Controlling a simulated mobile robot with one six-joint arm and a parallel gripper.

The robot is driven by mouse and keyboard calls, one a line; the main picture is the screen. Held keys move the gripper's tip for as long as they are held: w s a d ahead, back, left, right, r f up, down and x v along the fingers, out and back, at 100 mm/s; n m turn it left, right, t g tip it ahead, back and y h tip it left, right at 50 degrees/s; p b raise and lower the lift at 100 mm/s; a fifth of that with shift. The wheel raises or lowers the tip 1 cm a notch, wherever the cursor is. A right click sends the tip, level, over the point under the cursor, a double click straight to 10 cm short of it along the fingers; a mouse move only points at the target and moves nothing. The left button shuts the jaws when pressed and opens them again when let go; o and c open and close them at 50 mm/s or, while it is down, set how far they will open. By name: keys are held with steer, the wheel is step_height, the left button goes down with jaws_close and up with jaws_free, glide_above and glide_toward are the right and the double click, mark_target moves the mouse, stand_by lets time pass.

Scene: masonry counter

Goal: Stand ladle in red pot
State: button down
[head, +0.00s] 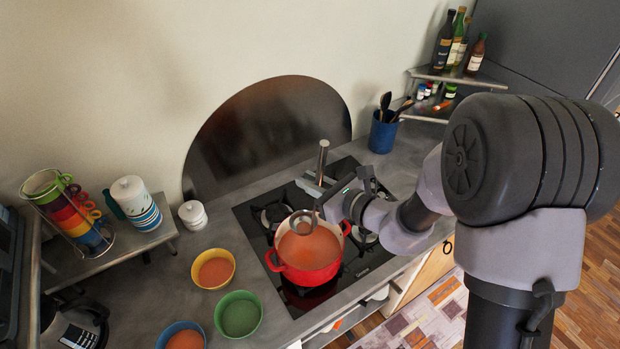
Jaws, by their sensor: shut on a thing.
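The red pot (308,274) stands on the black hob and holds orange-red contents. The metal ladle (322,160) is nearly upright, with its handle end up and its bowl (303,222) low, over the pot's opening towards the back. I cannot tell whether the bowl touches the contents or the pot wall. My gripper (317,186) is shut on the ladle's handle, above the back of the pot. The gripper hides part of the handle, and my wrist hides part of the hob to the right of the pot.
Yellow (213,269), green (238,314) and blue (181,336) bowls stand left of the pot. A blue utensil holder (383,132) stands at the back right. A white lidded jar (193,214) and stacked cups (75,215) are at left. A dark rounded panel (270,130) rises behind the hob.

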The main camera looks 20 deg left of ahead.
mark_target(314, 214)
steer(key=shift+f+b, duration=5.2)
steer(key=shift+f, duration=0.65)
steer(key=c, duration=1.3)
jaws_free()
steer(key=shift+d, duration=0.1)
